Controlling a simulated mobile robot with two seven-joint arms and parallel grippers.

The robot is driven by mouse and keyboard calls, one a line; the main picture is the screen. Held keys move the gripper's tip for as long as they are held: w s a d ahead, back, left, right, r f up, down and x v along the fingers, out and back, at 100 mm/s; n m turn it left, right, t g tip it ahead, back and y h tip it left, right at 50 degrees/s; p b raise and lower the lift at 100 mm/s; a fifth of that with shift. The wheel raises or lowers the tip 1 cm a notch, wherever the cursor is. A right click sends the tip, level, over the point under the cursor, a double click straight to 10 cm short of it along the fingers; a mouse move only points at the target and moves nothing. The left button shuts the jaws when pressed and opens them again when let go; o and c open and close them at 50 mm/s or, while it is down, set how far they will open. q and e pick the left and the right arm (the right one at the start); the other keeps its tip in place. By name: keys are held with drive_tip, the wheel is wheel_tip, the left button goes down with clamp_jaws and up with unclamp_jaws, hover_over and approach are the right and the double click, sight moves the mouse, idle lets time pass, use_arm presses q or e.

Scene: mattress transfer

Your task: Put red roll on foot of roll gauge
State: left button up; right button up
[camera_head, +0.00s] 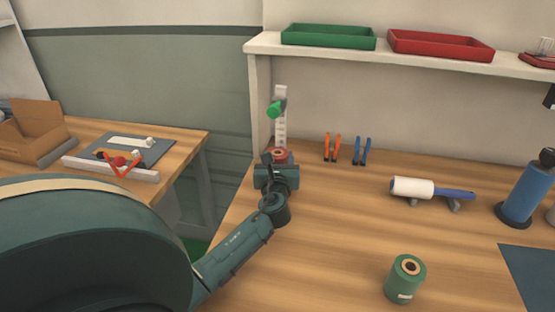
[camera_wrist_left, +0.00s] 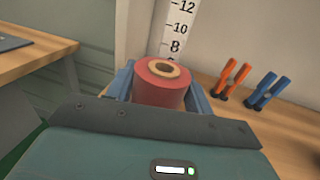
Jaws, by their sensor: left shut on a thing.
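The red roll (camera_head: 279,154) is in my left gripper (camera_head: 278,165) at the back left of the table. In the left wrist view the red roll (camera_wrist_left: 161,84) stands upright between the blue fingers, and the gripper is shut on it. The roll gauge (camera_head: 281,118) is a white upright scale with a green marker (camera_head: 273,110), directly behind the roll. In the left wrist view the gauge scale (camera_wrist_left: 177,28) shows 8, 10 and 12 above the roll. The gauge foot is hidden behind the roll and gripper, so I cannot tell whether the roll touches it. My right gripper is not in view.
Orange clamps (camera_head: 332,148) and blue clamps (camera_head: 362,151) stand right of the gauge. A green roll (camera_head: 405,279) stands near the front. A white roller (camera_head: 413,188) and blue cylinder (camera_head: 526,194) are at right. The table's middle is clear.

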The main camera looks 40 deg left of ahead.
use_arm(q)
drive_tip(key=o, duration=1.2)
drive_tip(key=shift+f, duration=0.1)
drive_tip(key=shift+s+d, duration=0.2)
drive_tip(key=shift+s, duration=0.05)
drive_tip(key=p+v, duration=0.3)
drive_tip(key=v, duration=0.8)
drive_tip(key=shift+s+d, duration=0.1)
drive_tip(key=shift+s, duration=0.05)
